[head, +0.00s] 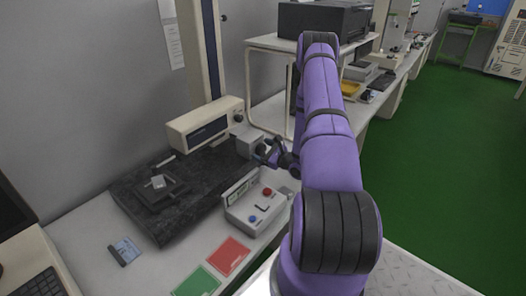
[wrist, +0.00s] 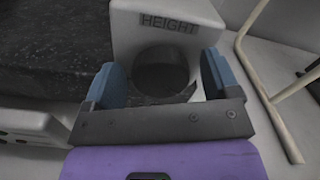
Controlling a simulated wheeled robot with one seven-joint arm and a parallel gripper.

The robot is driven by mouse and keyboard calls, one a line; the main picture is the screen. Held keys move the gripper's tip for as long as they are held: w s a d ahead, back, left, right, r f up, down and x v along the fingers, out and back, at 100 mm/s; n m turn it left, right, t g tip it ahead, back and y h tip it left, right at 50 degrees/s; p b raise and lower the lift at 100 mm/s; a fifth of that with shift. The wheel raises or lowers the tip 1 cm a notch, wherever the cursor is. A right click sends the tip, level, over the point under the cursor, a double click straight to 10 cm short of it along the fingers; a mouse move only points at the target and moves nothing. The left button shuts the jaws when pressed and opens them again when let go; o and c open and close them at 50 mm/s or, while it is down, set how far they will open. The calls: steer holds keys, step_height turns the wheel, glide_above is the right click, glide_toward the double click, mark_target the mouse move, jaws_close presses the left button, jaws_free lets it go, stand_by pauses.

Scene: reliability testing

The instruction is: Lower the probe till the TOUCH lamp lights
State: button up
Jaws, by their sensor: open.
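My gripper (head: 268,152) is open beside a pale block at the right end of the black stone plate (head: 205,190). In the wrist view its blue fingers (wrist: 161,76) stand on either side of a dark round knob (wrist: 160,66) on the pale block marked HEIGHT (wrist: 168,21). Contact with the knob cannot be told. The measuring head (head: 205,122) sits on a tall column (head: 201,50) above the plate. A small metal piece (head: 158,182) lies on a dark holder on the plate. I cannot make out the probe tip or a TOUCH lamp.
Red (head: 228,256) and green (head: 197,282) cards lie on the bench. A keyboard (head: 42,283) is at lower left. A bent pale tube (wrist: 262,85) runs right of my gripper.

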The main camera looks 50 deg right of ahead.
steer(key=c, duration=0.9)
steer(key=shift+m, duration=0.4)
steer(key=m, duration=0.3)
steer(key=shift+d+m, duration=0.1)
steer(key=shift+m, duration=0.2)
steer(key=m, duration=0.5)
steer(key=shift+d+m, duration=0.1)
steer(key=shift+m, duration=0.2)
steer(key=m, duration=0.5)
steer(key=shift+d+f, duration=0.1)
steer(key=shift+f+m, duration=0.1)
steer(key=shift+m, duration=2.3)
